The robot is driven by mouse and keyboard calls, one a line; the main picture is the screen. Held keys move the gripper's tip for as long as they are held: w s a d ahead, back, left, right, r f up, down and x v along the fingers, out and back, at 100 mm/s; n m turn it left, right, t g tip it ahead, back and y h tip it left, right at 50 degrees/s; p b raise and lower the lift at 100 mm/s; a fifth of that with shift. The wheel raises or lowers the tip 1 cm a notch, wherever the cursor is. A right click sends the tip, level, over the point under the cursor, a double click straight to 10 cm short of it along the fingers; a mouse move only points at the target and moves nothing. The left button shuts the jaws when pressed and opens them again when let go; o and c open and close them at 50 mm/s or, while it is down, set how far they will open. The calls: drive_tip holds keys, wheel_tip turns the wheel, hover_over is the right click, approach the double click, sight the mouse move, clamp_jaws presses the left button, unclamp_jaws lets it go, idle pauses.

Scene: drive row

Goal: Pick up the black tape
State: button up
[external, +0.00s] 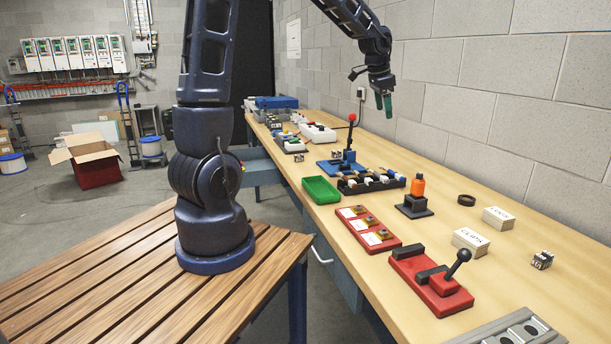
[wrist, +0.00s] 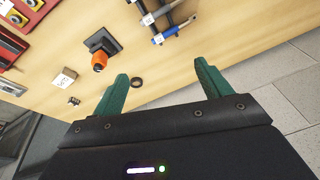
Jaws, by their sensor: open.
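The black tape (external: 466,200) is a small dark ring lying flat on the workbench, right of the orange-topped black stand. In the wrist view the tape (wrist: 136,82) lies on the bench beyond my gripper, near the tip of the left finger. My gripper (external: 384,102) hangs high above the far part of the bench, near the wall, well apart from the tape. Its two green fingers (wrist: 160,80) are spread open with nothing between them.
The orange-topped stand (external: 416,197) is near the tape. Two labelled boxes, LUGS (external: 498,218) and CLIPS (external: 469,241), stand nearer the camera. A red lever fixture (external: 432,281), green tray (external: 320,190) and red-knobbed lever (external: 350,135) occupy the bench. The block wall (external: 520,110) borders it.

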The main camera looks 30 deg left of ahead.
drive_tip(key=w+d+f+m+g+h, duration=0.1)
drive_tip(key=w+d+f+m, duration=0.1)
drive_tip(key=d+f, duration=0.35)
drive_tip(key=w+d+f+m, duration=0.1)
drive_tip(key=w+d+f, duration=0.15)
drive_tip(key=d, duration=0.55)
drive_tip(key=m+g+h, duration=0.2)
drive_tip(key=m, duration=0.1)
approach(466, 197)
drive_tip(key=shift+s+d+f, duration=0.2)
drive_tip(key=shift+d+f, duration=0.2)
drive_tip(key=shift+f, duration=0.2)
drive_tip(key=shift+s+d+f, duration=0.2)
drive_tip(key=shift+d+f, duration=0.25)
drive_tip(key=shift+f, duration=0.15)
drive_tip(key=shift+a+x, duration=0.15)
drive_tip(key=shift+x, duration=1.25)
drive_tip(key=shift+a+x, duration=0.1)
drive_tip(key=shift+x, duration=1.3)
drive_tip(key=shift+w, duration=0.15)
drive_tip(key=c, duration=1.1)
